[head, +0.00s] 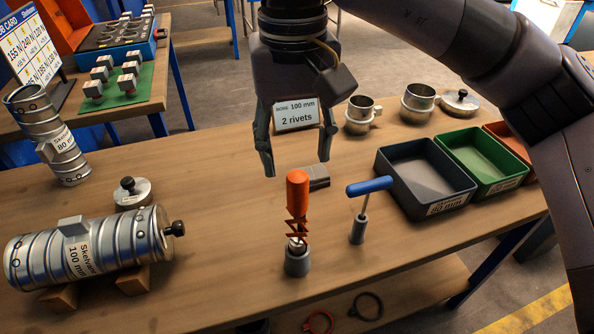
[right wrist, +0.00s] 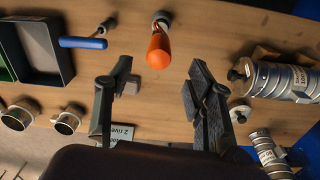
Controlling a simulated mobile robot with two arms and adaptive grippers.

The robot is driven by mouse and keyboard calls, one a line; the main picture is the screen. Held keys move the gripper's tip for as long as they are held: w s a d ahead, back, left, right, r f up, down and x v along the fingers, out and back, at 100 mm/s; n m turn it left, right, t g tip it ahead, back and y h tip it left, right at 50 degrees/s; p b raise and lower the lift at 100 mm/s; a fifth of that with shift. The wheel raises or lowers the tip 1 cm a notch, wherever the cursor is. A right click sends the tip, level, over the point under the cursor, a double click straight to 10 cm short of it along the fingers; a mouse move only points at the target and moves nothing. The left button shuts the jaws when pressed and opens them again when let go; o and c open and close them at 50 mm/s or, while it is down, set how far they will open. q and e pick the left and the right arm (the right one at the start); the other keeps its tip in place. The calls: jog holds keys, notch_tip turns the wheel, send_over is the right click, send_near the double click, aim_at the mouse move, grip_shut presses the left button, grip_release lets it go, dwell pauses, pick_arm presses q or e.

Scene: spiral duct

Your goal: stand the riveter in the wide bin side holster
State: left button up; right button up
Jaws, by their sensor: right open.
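The riveter (head: 298,190), with an orange handle and orange folding links, stands upright with its silver lower end in a grey holster cup (head: 297,262) near the table's front edge. In the right wrist view the riveter's orange handle (right wrist: 158,48) is beyond the fingertips. A smaller grey holster (head: 359,229) to its right holds a blue T-handled tool (head: 369,186). My right gripper (head: 297,160) is open and empty, pointing down above and behind the riveter, with a clear gap to it. The open fingers also show in the right wrist view (right wrist: 152,85). My left gripper is out of view.
A dark grey bin (head: 382,167) and a green bin (head: 474,132) stand at the right. A ribbed duct (head: 117,238) lies on wooden blocks at the left. A small grey block (head: 319,184) and a sign (head: 296,127) are behind the riveter. The front centre-left tabletop is clear.

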jog(key=shift+r, duration=2.35)
